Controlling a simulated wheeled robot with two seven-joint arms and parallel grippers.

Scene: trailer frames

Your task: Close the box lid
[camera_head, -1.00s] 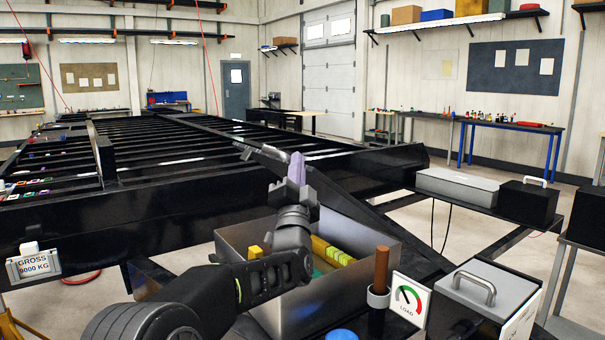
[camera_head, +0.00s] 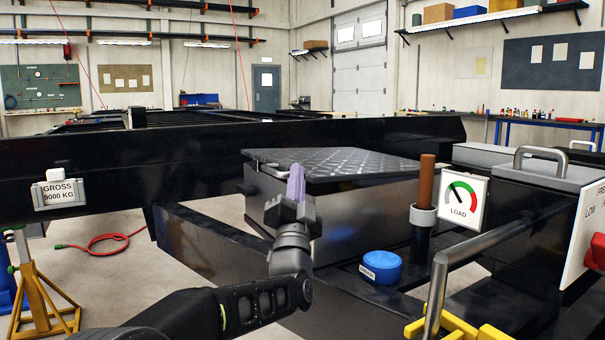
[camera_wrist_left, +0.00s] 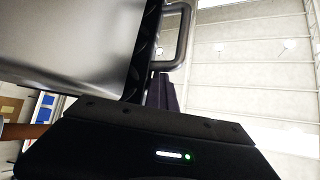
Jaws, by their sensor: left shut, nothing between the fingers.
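The metal box (camera_head: 365,212) stands on the black trailer frame in the middle of the head view. Its dark diamond-plate lid (camera_head: 350,162) lies over the top and hides the inside. The lid looks nearly flat; whether it sits fully on the rim I cannot tell. My left gripper (camera_head: 297,183) is shut and empty, with its purple fingers pointing up, in front of the lid's near left part. Contact is not clear. The wrist view shows the left fingers (camera_wrist_left: 161,92) close beside a dark edge with a black handle (camera_wrist_left: 182,40). My right gripper is not in view.
Right of the box are a brown handle (camera_head: 426,180) in a grey holder, a load gauge (camera_head: 464,199) and a blue round container (camera_head: 381,267). A grey case (camera_head: 540,170) and a grey bar (camera_head: 475,245) stand further right. A yellow stand (camera_head: 42,290) is at lower left.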

